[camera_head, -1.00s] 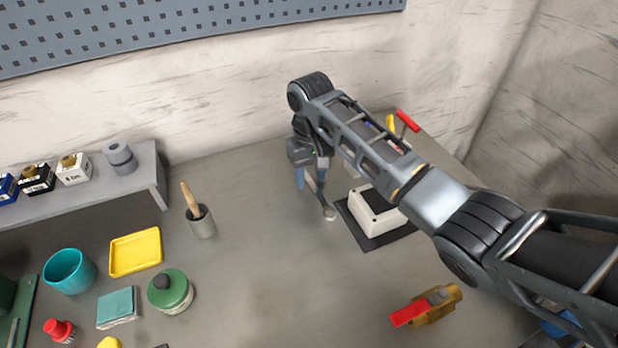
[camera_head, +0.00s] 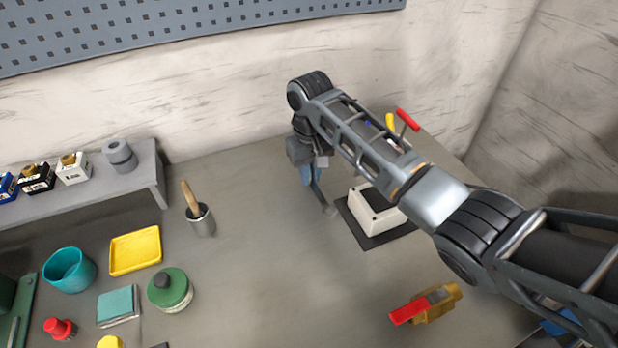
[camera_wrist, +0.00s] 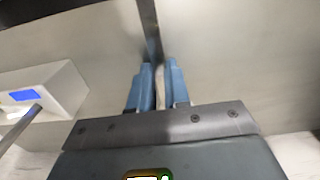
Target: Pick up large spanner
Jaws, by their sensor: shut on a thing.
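My gripper (camera_head: 309,175) is over the back of the workbench, left of the white box. Its blue fingers also show in the wrist view (camera_wrist: 158,85). They are shut on the large spanner (camera_head: 324,202), a grey metal bar. In the wrist view the spanner (camera_wrist: 149,30) runs from between the fingertips up to the top edge. In the head view its lower end points down toward the bench; I cannot tell whether it touches. Its upper part is hidden by my gripper.
A white box (camera_head: 372,208) on a black mat (camera_head: 386,238) stands just right of the spanner. A grey cup with a brush (camera_head: 201,221) is to the left. A brass valve with a red handle (camera_head: 428,303) lies at front right. The middle of the bench is clear.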

